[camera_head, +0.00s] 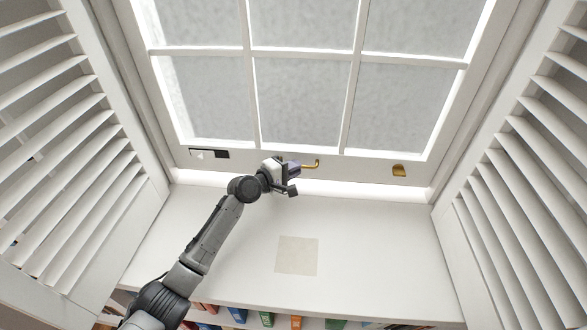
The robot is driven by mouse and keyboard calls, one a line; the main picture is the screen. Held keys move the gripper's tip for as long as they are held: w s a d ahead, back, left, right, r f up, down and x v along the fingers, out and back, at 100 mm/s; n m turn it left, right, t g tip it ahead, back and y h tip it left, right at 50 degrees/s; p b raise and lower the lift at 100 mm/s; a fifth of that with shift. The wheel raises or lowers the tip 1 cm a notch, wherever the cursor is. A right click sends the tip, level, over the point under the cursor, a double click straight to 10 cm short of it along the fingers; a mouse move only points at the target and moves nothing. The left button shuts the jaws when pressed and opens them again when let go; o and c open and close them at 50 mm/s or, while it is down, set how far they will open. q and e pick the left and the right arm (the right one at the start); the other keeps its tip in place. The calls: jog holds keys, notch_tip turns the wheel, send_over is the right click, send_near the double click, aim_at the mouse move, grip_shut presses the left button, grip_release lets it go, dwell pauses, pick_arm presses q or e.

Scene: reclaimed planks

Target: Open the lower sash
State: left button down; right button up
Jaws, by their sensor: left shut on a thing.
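The lower sash (350,164) is a white frame with grey frosted panes, at the top middle of the head view. A hooked brass handle (313,164) sticks out on its bottom rail, just right of my left gripper. A second brass lift (399,170) sits further right on the rail. My left gripper (293,172) is at the bottom rail, shut on the hooked brass handle; its fingers hide part of the handle. A bright strip (365,188) runs under the rail; I cannot tell whether it is a gap. My right gripper is not in view.
White louvred shutters stand at left (70,150) and right (520,170). The white sill (370,240) is mostly clear, with a flat beige square (297,256) on it. Several coloured books (237,314) line up below the sill's front edge.

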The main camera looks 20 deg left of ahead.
aim_at(293, 125)
pick_arm(q)
notch_tip(293, 125, up, 16)
jog(key=p, duration=1.3)
jog(key=shift+f+p, duration=0.2)
jog(key=shift+p, duration=0.2)
jog(key=c, duration=1.2)
grip_release()
jog(key=shift+f, duration=0.15)
jog(key=p+v, duration=0.2)
jog(key=v, duration=1.1)
jog(key=shift+s+a+p, duration=0.2)
jog(key=shift+s+p, duration=0.15)
